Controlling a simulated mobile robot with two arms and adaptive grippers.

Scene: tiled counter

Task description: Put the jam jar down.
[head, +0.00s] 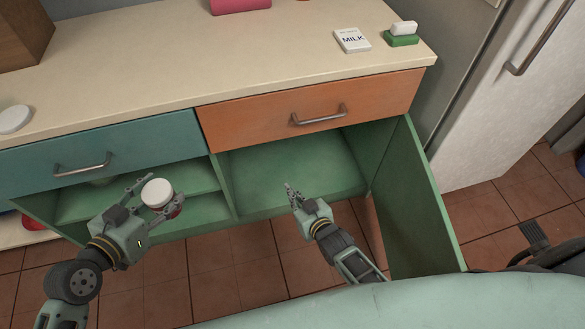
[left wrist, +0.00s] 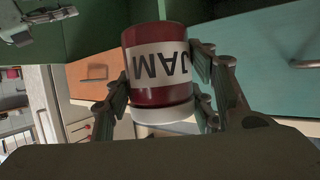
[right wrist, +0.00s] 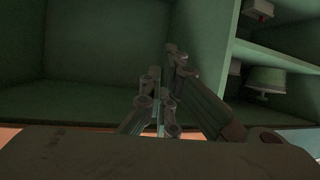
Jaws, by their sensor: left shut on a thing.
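The jam jar (head: 157,191) has a white lid, a dark red body and a white label reading JAM. My left gripper (head: 155,196) is shut around it and holds it in front of the open lower cabinet, lid up, in the head view. In the left wrist view the jar (left wrist: 158,68) sits between the two fingers, with its label facing that camera. No surface is seen touching the jar's base. My right gripper (head: 291,190) is empty, its fingers close together, in front of the right compartment.
The open cabinet (head: 290,170) has an empty right compartment and a shelved left one (head: 195,178). A green door (head: 418,200) stands open at right. Above are a blue drawer (head: 130,147) and an orange drawer (head: 340,105). A milk box (head: 352,41) and a green-and-white block (head: 402,38) stand on the counter.

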